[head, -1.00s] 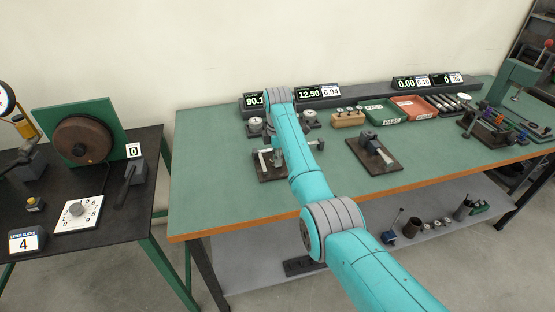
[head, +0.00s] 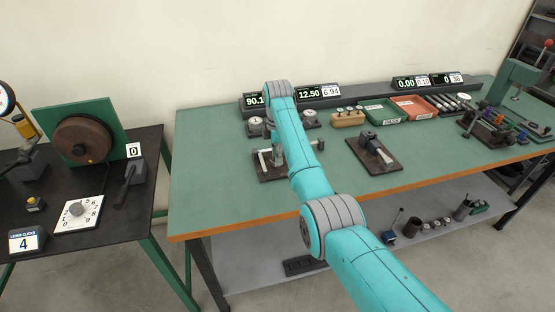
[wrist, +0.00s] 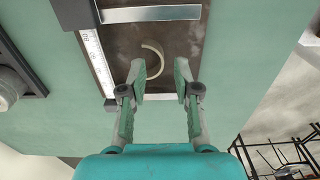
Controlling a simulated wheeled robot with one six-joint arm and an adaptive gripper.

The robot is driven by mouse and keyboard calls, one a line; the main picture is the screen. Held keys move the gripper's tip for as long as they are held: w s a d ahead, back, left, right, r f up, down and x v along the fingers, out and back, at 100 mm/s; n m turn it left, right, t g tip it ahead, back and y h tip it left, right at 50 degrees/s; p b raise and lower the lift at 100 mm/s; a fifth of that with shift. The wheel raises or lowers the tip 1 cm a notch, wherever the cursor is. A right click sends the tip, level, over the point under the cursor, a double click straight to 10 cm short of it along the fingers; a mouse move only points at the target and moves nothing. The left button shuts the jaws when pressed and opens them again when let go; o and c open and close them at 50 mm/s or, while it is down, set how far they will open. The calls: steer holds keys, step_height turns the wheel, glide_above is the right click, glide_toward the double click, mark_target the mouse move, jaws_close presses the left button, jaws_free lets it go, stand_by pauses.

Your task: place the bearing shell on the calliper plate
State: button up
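The bearing shell (wrist: 161,63) is a pale, C-shaped half ring in the wrist view, against the dark brown calliper plate (wrist: 125,45). My gripper (wrist: 159,78) is open, its two green-padded fingers apart with a clear gap. The shell shows just beyond the fingertips, nearer the left one, and no finger grips it. It looks to lie on the plate, though its exact height is hard to tell. A steel calliper with a printed scale (wrist: 95,58) crosses the plate. In the head view the plate (head: 267,178) is partly behind my arm, and the shell cannot be made out.
Another dark fixture plate (head: 385,160) stands to the right on the green bench (head: 225,200). A wooden block (head: 347,118), a green tray (head: 378,105) and a red tray (head: 414,100) sit behind. Displays line the back. The bench's front left is clear.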

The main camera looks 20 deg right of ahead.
step_height(320, 180, up, 10)
stand_by(0.4)
